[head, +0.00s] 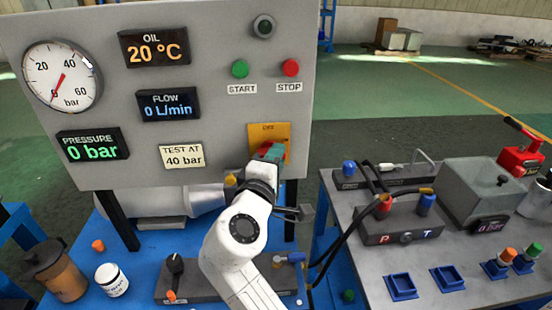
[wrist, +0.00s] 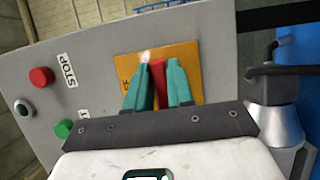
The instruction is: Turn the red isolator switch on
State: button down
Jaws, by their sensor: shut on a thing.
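The red isolator switch (wrist: 158,78) sits on a yellow-orange plate (head: 284,134) at the lower right of the grey panel. In the wrist view the plate (wrist: 190,53) lies behind my gripper (wrist: 156,80). The two teal fingers are shut on the red switch handle, one on each side of it. In the head view my gripper (head: 270,153) reaches the plate from below, and my white arm hides part of it. The label on the plate is mostly covered, so I cannot read the switch position.
The panel has a green START button (head: 240,69), a red STOP button (head: 291,67) and a dark round knob (head: 264,26). The displays read 20 °C, 0 L/min and 0 bar. A grey bench (head: 345,225) with a hose manifold (head: 400,222) stands to the right.

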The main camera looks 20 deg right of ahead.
jog(key=shift+f, duration=0.15)
jog(key=c, duration=1.1)
grip_release()
jog(key=v, duration=1)
jog(key=shift+s+a+b, duration=0.25)
jog(key=shift+s+b, duration=0.05)
jog(key=shift+b, duration=0.1)
